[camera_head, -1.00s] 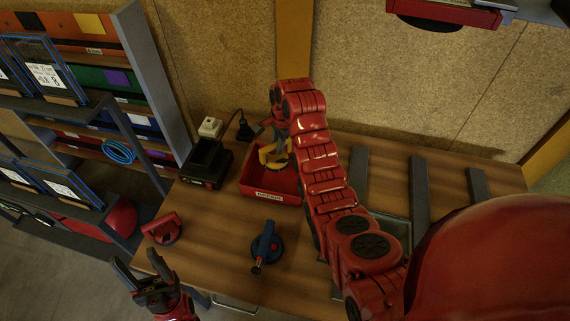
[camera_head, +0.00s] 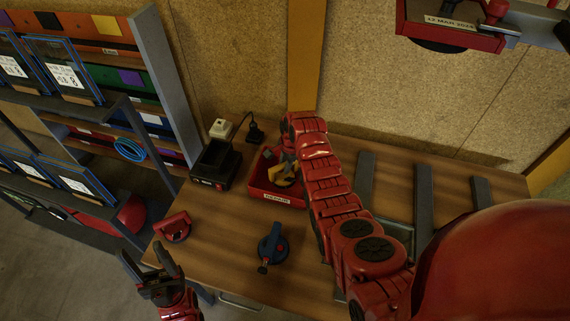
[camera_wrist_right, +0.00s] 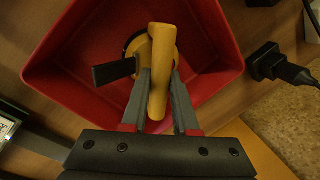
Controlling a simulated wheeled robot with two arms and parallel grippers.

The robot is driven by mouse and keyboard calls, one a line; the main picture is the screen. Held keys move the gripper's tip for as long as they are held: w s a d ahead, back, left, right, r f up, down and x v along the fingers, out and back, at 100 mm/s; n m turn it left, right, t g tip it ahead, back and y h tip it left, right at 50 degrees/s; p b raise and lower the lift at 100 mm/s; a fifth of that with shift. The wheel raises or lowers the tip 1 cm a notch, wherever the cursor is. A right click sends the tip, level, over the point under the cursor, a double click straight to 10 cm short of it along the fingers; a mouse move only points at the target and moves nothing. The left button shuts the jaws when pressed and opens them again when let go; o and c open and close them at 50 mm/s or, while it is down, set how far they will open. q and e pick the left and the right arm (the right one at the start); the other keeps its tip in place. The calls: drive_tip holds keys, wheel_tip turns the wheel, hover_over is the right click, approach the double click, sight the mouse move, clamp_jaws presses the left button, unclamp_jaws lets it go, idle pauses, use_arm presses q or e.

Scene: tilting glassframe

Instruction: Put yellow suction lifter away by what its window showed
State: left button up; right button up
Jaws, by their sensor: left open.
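The yellow suction lifter (camera_head: 284,180) is inside the red tray (camera_head: 260,182), whose front label seems to read "REPAIR". My right gripper (camera_head: 287,155) reaches down over the tray. In the right wrist view its fingers (camera_wrist_right: 161,85) lie close on both sides of the lifter's yellow handle (camera_wrist_right: 162,50), shut on it. A dark lever sticks out to the left of the handle. I cannot tell whether the lifter's cup touches the tray floor; its window is not visible. My left gripper (camera_head: 143,255) is open and empty beyond the table's left front edge.
A blue suction lifter (camera_head: 271,245) and a red one (camera_head: 174,228) stand on the table. A black charger (camera_head: 216,165) is left of the tray. Grey rails (camera_head: 424,195) lie at right. Shelves (camera_head: 160,80) with framed glass stand left. A red holder (camera_head: 450,32) hangs upper right.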

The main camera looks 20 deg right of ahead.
drive_tip(key=o, duration=0.4)
drive_tip(key=shift+r, duration=0.15)
